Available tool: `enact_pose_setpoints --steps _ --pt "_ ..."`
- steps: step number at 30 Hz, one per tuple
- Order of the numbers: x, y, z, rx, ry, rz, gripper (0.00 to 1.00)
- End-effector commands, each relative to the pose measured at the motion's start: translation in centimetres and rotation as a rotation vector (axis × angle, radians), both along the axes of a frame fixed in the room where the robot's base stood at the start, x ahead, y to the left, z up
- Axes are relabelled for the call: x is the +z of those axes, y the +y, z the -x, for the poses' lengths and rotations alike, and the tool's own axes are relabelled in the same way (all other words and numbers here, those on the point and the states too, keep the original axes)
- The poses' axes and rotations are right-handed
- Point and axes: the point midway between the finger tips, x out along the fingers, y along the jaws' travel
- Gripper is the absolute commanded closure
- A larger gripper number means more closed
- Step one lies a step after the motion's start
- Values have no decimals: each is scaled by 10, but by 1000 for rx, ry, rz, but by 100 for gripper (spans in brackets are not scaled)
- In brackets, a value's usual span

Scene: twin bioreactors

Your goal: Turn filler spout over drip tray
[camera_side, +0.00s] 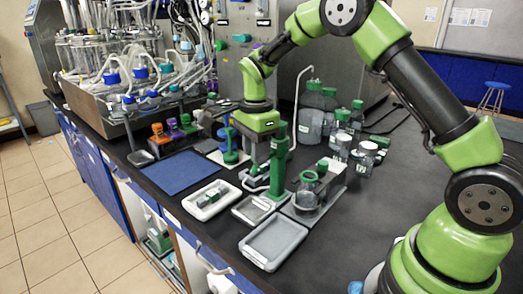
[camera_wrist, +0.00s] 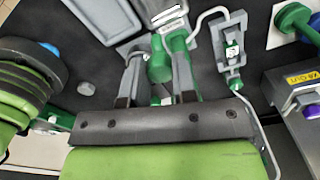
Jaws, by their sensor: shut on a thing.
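The filler has a green post (camera_side: 278,172) on the bench. My gripper (camera_side: 268,140) is at its upper end, pointing down. In the wrist view my gripper (camera_wrist: 157,75) has a green cylindrical part of the filler (camera_wrist: 160,62) between its two grey fingers and is shut on it. A thin bent pale tube (camera_wrist: 208,14), which looks like the spout, shows beside it. The small grey drip tray (camera_side: 252,209) lies in front of the post in the side view. I cannot tell whether the spout's end is over the tray. Fingers and wrist hide part of the filler top.
A stand with a green-capped bottle (camera_side: 308,190) is right of the post. A larger grey tray (camera_side: 273,244), a white tray (camera_side: 208,200) and a blue mat (camera_side: 180,173) lie nearby. Several green-capped bottles stand behind. The right bench top is fairly clear.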

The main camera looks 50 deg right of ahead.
Motion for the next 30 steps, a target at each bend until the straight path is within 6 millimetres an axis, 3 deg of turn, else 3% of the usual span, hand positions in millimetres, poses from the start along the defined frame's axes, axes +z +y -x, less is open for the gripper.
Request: enact_pose_setpoints --steps 19,20,23,30 --pt "2 -1 -5 -54 -6 1 100" --pt "2 -1 -6 -54 -7 1 72" --pt "1 -1 -5 -54 -6 1 49" --pt "1 0 -5 -52 -2 1 48"
